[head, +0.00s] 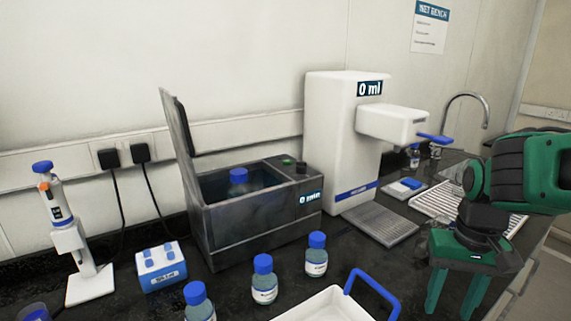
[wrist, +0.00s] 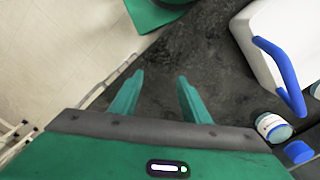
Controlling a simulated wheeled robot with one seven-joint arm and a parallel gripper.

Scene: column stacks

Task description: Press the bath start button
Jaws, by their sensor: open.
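The bath (head: 262,231) is a grey metal box in the middle of the head view, with its lid (head: 178,125) standing open at the left. A blue-capped bottle (head: 238,182) is inside it. On its top right corner are a small green button (head: 287,162) and a dark knob (head: 301,167). A display (head: 311,197) on its front reads "0 min". My gripper (head: 452,300) is at the right in the head view, pointing down, well apart from the bath. In the wrist view its green fingers (wrist: 158,95) are spread with nothing between them.
Several blue-capped bottles (head: 264,280) stand in front of the bath. A white tray with a blue handle (head: 374,290) lies between the bath and my gripper. A white dispenser reading "0 ml" (head: 338,140) stands right of the bath. A pipette stand (head: 88,285) is at left.

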